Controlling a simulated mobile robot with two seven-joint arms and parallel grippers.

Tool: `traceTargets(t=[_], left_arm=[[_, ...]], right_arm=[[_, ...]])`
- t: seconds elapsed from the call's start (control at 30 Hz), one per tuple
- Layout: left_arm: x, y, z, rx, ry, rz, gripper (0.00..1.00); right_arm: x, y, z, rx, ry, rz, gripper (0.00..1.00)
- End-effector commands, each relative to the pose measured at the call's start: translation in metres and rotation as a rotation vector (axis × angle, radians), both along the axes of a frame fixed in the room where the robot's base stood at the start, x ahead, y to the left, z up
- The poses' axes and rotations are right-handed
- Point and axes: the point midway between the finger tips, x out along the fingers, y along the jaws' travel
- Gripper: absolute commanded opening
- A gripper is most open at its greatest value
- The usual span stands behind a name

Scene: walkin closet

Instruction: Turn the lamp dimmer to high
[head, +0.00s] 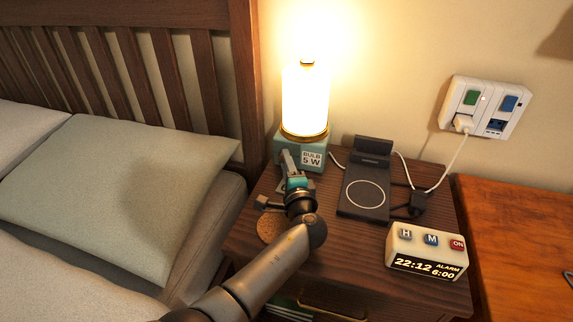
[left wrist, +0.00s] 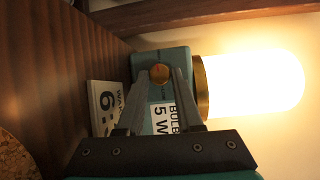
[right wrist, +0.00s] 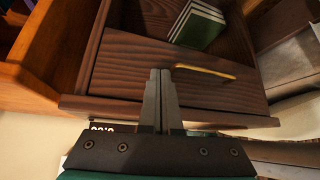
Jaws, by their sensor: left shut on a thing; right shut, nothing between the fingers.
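The lamp (head: 305,100) stands at the back left of the nightstand, its shade glowing bright on a teal base (head: 287,146) labelled "BULB 5 W". In the left wrist view, a small round brass dimmer knob (left wrist: 160,73) sits on the teal base (left wrist: 143,62). My left gripper (head: 287,158) is at the front of the base, its fingers shut on the knob. The knob is hidden by the gripper in the head view. My right gripper (right wrist: 160,75) is shut and empty in front of the nightstand drawer; it shows only in the right wrist view.
A black charging stand (head: 364,190) and an alarm clock (head: 427,251) are right of my left arm. A cork coaster (head: 268,228) lies beside the arm. A wall outlet (head: 485,106) holds a white plug. The bed (head: 120,190) is at left. A brass drawer handle (right wrist: 205,71) is near my right gripper.

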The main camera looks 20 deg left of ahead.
Motion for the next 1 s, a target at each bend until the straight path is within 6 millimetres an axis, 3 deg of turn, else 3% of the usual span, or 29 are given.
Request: traceTargets(t=[0.27, 0.3, 0.57, 1.0], left_arm=[[0.0004, -0.0013, 0.0002, 0.000, -0.001, -0.004, 0.00], [0.0004, -0.0013, 0.0002, 0.000, -0.001, -0.004, 0.36], [0.0002, -0.0007, 0.0003, -0.001, 0.000, -0.002, 0.65], [-0.0060, -0.0033, 0.0007, -0.001, 0.001, -0.001, 0.65]], right_arm=[[-0.0002, 0.0003, -0.0002, 0.001, 0.000, 0.001, 0.00], [-0.0002, 0.0003, -0.0003, 0.001, 0.000, 0.001, 0.00], [-0.0004, 0.0003, -0.0005, 0.001, 0.001, 0.001, 0.00], [-0.0037, -0.0066, 0.0027, -0.020, 0.036, -0.009, 0.00]])
